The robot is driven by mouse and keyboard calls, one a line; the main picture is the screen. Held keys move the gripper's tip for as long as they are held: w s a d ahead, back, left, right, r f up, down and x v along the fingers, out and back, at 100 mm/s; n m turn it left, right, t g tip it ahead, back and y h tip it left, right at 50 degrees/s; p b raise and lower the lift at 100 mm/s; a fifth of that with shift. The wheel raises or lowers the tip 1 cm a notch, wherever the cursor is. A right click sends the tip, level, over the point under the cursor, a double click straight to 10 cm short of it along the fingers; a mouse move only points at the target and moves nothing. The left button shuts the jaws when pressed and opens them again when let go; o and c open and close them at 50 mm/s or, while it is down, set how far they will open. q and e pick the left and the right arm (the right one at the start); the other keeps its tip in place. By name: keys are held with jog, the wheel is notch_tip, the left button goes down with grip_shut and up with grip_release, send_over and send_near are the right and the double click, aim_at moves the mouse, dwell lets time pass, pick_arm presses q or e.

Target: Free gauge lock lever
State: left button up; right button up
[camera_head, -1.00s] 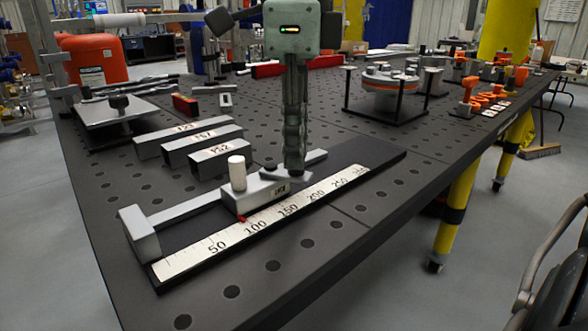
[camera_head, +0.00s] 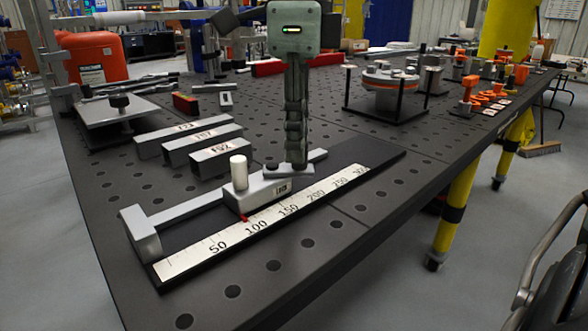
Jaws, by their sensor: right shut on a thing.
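The gauge lies on the near part of the table. It has a grey bar (camera_head: 185,212) with an end stop, a white ruler strip (camera_head: 265,222) and a sliding block (camera_head: 258,194) with a white upright knob (camera_head: 238,172) and a red pointer near the 100 mark. The grey lock lever (camera_head: 284,171) lies at the right end of the block's top, pointing right. My right gripper (camera_head: 298,163) reaches straight down from above and is shut on the lever. Its fingers hide part of the lever. My left gripper is not in view.
Several labelled grey channel pieces (camera_head: 222,156) stand just behind the gauge. A plate with a dark knob (camera_head: 118,106) is at left. A round orange fixture (camera_head: 388,86) and small orange-handled parts (camera_head: 485,96) are at the back right. The table front right of the gauge is clear.

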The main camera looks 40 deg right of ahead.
jog(key=shift+w+d, duration=0.2)
jog(key=shift+w, duration=0.55)
jog(key=shift+w+d+p, duration=0.1)
jog(key=shift+p, duration=0.25)
jog(key=shift+w, duration=0.15)
jog(key=o, duration=1)
jog(key=shift+o, duration=0.2)
jog(key=shift+r, duration=0.1)
